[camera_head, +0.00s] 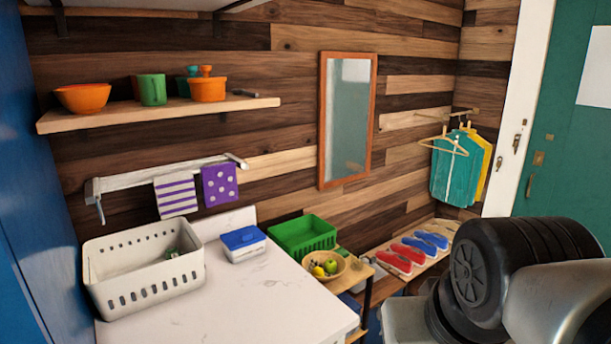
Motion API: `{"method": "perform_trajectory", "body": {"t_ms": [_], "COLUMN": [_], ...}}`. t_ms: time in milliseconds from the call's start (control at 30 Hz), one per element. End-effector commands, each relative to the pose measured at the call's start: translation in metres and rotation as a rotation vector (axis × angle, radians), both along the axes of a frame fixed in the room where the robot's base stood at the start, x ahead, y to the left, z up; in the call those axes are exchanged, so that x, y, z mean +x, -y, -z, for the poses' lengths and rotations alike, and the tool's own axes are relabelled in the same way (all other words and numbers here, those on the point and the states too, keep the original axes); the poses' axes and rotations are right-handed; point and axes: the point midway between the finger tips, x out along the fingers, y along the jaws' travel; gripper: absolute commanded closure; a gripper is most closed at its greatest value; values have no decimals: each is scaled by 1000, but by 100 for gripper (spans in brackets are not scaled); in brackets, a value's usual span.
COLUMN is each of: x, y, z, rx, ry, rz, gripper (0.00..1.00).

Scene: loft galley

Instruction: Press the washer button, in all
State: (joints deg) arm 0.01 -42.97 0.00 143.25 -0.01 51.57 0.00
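I cannot make out a washer or a washer button in the head view. A white marble-patterned top (230,303) fills the lower left, but its front is out of the picture, so I cannot tell what it belongs to. My arm shows at the lower right as a dark round joint and a grey link. My gripper is not in view.
A white basket (140,272), a blue-lidded box (243,243) and a green crate (303,235) stand along the left and middle. A fruit bowl (326,265) and shoes on a rack (455,226) lie beyond. A wall shelf (150,114) holds bowls. A green door (567,140) is at right.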

Motion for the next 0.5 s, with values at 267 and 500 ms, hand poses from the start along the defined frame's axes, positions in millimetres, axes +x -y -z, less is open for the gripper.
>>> {"method": "perform_trajectory", "body": {"t_ms": [267,500], "x": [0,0], "y": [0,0], "z": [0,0], "rx": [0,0], "ry": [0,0], "rz": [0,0], "gripper": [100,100]}}
